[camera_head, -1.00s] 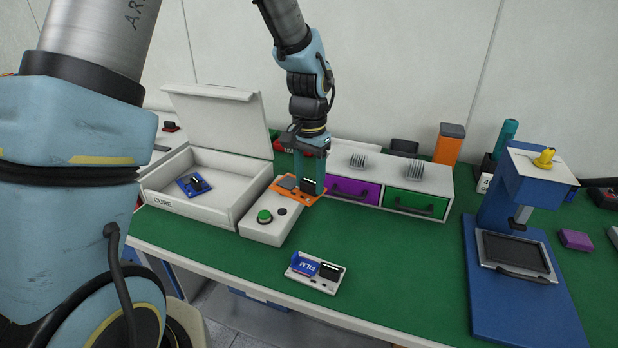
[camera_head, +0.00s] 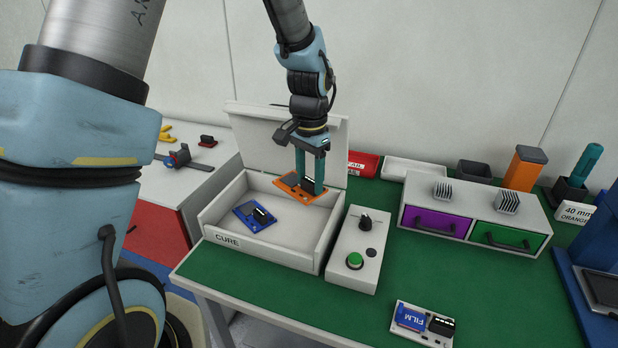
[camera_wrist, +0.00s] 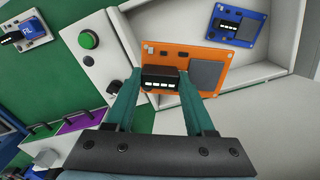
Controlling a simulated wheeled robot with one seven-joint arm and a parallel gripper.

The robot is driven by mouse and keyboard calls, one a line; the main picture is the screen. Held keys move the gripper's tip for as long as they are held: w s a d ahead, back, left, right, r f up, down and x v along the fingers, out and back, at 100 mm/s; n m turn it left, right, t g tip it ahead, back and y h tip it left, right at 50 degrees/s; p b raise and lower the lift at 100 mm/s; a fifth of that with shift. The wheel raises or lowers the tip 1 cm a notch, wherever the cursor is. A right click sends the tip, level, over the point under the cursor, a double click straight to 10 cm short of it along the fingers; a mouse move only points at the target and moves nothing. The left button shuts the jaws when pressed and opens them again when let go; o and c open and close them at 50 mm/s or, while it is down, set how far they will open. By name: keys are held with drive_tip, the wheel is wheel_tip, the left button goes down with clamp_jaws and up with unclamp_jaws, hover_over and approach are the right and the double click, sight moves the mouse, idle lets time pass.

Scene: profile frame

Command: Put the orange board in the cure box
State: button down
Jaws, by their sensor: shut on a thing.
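My gripper (camera_head: 309,172) is shut on the orange board (camera_head: 290,188), gripping the black block on it. In the head view the board shows over the right back part of the cure box (camera_head: 222,239). The wrist view shows the orange board (camera_wrist: 208,53) between the teal fingers, partly over the box's wall. I cannot tell how high it is above the floor of the box. The cure box is white, labelled CURE, with its lid (camera_head: 250,140) raised at the back. A blue board (camera_head: 253,217) lies inside on the left.
A control box (camera_head: 345,264) with a green button stands right of the cure box. Purple and green drawers (camera_head: 468,222) stand to the right. Green mat between them is clear.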

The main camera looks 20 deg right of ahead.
drive_tip(key=shift+w+a, duration=0.1)
idle(0.4)
drive_tip(key=shift+f+b, duration=4)
drive_tip(key=shift+f, duration=2.45)
drive_tip(key=shift+f+b, duration=0.35)
drive_tip(key=shift+f, duration=0.3)
drive_tip(key=shift+c, duration=0.9)
unclamp_jaws()
drive_tip(key=shift+r, duration=0.15)
wheel_tip(320, 180, up, 11)
drive_tip(key=shift+f+b, duration=0.15)
drive_tip(key=shift+b, duration=0.7)
drive_tip(key=shift+a, duration=0.1)
